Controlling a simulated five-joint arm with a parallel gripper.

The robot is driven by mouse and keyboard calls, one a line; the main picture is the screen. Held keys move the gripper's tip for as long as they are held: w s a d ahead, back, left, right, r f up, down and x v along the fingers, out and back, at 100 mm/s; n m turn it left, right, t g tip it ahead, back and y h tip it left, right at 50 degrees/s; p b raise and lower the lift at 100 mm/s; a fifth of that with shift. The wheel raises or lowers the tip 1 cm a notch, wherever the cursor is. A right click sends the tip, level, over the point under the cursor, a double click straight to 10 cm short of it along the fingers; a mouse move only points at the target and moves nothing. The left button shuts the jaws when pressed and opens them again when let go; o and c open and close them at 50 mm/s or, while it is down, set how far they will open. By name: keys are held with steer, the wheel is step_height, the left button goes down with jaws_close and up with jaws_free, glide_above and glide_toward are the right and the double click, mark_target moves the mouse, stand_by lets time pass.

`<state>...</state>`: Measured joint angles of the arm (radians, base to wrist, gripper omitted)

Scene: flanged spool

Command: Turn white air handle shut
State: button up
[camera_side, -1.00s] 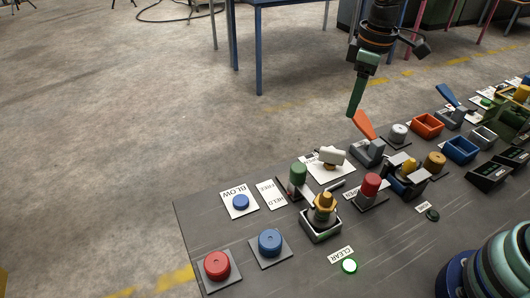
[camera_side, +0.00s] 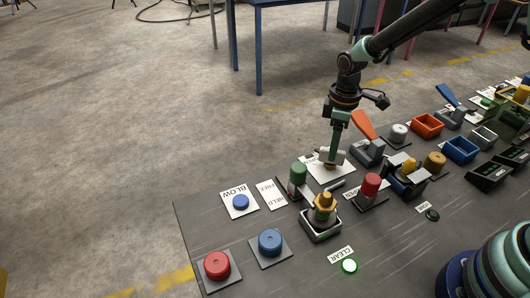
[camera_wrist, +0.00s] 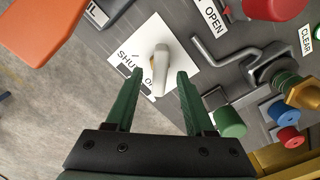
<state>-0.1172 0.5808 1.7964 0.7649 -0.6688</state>
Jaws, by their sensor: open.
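The white air handle (camera_wrist: 160,70) sits on a white card (camera_wrist: 178,40) on the dark panel. In the wrist view it lies lengthwise between my two fingers, its long end toward my palm. The word SHUT shows left of it; another word beside it is partly covered. In the side view my gripper (camera_side: 334,157) points straight down at the handle (camera_side: 324,155) and hides part of it. My gripper (camera_wrist: 160,74) is open, one green finger on each side of the handle, with gaps showing. Whether the fingertips reach its height I cannot tell.
A green knob (camera_side: 299,174) stands close on the left in the side view. An orange lever (camera_side: 363,125) on a grey base rises close on the right. A red knob (camera_side: 370,185) and a bent grey rod (camera_wrist: 220,50) are nearby. Bare floor lies behind the panel.

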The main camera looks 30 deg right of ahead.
steer(key=shift+f, duration=1.05)
jaws_close()
